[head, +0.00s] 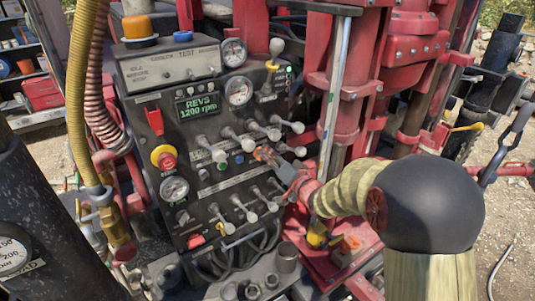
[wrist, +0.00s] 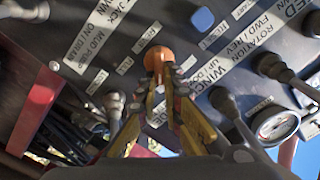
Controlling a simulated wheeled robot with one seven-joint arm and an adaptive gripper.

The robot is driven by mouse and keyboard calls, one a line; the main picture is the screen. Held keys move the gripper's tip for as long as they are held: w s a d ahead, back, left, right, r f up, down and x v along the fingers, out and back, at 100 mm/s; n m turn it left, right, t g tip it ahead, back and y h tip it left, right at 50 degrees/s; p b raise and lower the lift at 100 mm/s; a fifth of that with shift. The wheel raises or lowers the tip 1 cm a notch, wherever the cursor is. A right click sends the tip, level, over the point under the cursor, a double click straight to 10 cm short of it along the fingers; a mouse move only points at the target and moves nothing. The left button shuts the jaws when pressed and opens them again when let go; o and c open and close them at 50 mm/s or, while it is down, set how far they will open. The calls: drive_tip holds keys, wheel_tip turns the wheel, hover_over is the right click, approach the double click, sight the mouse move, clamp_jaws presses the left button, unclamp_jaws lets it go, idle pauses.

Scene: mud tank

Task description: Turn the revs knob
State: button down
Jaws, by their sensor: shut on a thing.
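A small round orange knob (wrist: 158,57) sticks out of the dark grey control panel (wrist: 110,20) in the wrist view. My gripper (wrist: 162,80) is shut on it, with the yellow fingers on both sides of it. In the head view my gripper (head: 268,156) reaches in from the right to the middle of the panel, and the fingers largely hide the knob. A green-lit display (head: 198,105) on the panel reads REVS 1200 rpm. No label naming this knob is readable; the fingers cover part of the panel around it.
Several levers (head: 240,137) stand close above and below my gripper. Red pipes (head: 345,100) rise on the right, close to my arm.

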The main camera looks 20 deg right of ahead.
drive_tip(key=c, duration=2.1)
unclamp_jaws()
drive_tip(key=shift+o, duration=0.9)
drive_tip(key=shift+s, duration=0.1)
drive_tip(key=v, duration=1.1)
drive_tip(key=shift+s, duration=0.35)
drive_tip(key=shift+d, duration=0.15)
